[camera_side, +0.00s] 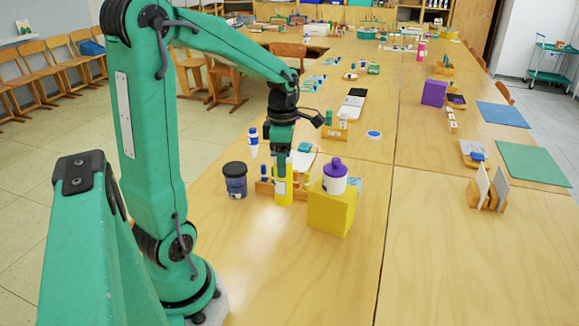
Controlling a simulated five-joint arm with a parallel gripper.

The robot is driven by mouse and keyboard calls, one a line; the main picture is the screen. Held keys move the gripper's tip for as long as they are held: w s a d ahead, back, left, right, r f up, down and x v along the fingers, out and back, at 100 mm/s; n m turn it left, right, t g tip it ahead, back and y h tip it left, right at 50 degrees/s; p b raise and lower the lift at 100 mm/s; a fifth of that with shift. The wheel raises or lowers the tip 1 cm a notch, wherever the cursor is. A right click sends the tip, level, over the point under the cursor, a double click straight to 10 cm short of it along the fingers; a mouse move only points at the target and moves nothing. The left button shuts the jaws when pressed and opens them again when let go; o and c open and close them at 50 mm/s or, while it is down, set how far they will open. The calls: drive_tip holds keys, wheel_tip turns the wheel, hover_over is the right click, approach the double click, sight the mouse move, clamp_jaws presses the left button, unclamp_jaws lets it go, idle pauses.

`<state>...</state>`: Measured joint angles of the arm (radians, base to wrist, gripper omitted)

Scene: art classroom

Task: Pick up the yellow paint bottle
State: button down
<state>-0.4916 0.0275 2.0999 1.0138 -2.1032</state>
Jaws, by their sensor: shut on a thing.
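The yellow paint bottle (284,192) stands upright in the middle of the near table, with a small pale label on its side. My gripper (283,168) is directly above and around its upper part, pointing down, and is shut on it. The bottle's top is hidden by the gripper. I cannot tell whether its bottom touches the table.
A dark blue jar (236,182) stands just left of the bottle. A yellow block (330,211) with a purple-lidded white pot (335,176) on it stands close on the right. A wooden rack (264,187) is right behind. The table front is clear.

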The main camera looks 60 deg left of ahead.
drive_tip(key=d+r, duration=0.4)
drive_tip(key=d, duration=0.2)
drive_tip(key=shift+w+d, duration=0.25)
drive_tip(key=shift+d, duration=0.15)
idle(0.3)
